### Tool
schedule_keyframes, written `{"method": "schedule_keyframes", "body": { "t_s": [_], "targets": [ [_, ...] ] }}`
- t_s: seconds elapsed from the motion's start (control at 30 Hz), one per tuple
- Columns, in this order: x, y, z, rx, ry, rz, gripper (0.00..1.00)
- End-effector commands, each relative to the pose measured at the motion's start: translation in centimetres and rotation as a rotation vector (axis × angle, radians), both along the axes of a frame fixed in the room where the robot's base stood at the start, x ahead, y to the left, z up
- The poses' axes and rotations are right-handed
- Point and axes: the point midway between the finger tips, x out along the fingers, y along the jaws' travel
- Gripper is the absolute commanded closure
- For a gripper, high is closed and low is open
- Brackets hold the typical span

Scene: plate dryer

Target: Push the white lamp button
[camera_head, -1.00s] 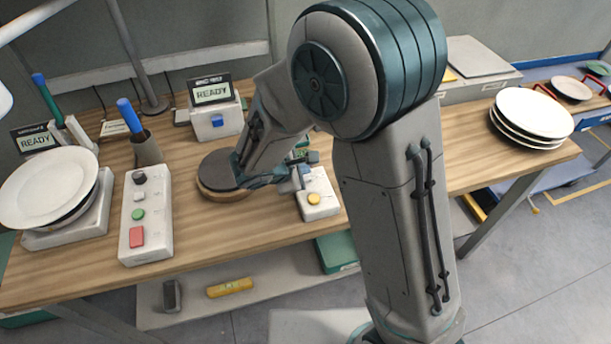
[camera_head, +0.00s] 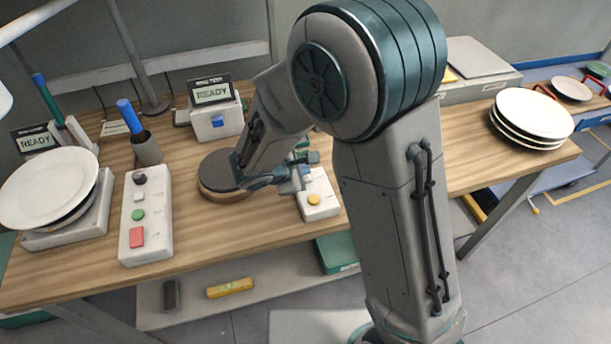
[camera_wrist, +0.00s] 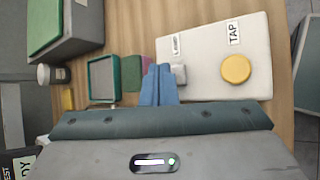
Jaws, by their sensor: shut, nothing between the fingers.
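The white box (camera_wrist: 214,58) bears two labels, one reading TAP and a smaller one too blurred to read surely. A small pale button (camera_wrist: 179,75) sits below the smaller label, and a round yellow button (camera_wrist: 236,69) sits below TAP. My gripper (camera_wrist: 158,72) is shut and empty, its blue fingertips just left of the pale button; I cannot tell whether they touch it. In the head view the same box (camera_head: 322,207) shows its yellow button (camera_head: 314,199), while my gripper (camera_head: 303,178) hides the pale one.
A longer panel (camera_head: 152,240) with a black knob and white, green and red buttons lies to the left. A dark round pad (camera_head: 215,172) lies beside my gripper. A green-topped box (camera_wrist: 72,35) and a small green tray (camera_wrist: 103,80) are left in the wrist view.

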Motion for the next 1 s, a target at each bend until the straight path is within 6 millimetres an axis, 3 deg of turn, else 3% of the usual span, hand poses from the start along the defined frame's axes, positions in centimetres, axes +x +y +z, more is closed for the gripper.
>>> {"method": "schedule_keyframes", "body": {
  "t_s": [1.0],
  "targets": [
    [-0.1, 0.0, -0.9, 0.001, 0.000, -0.001, 1.00]
  ]
}}
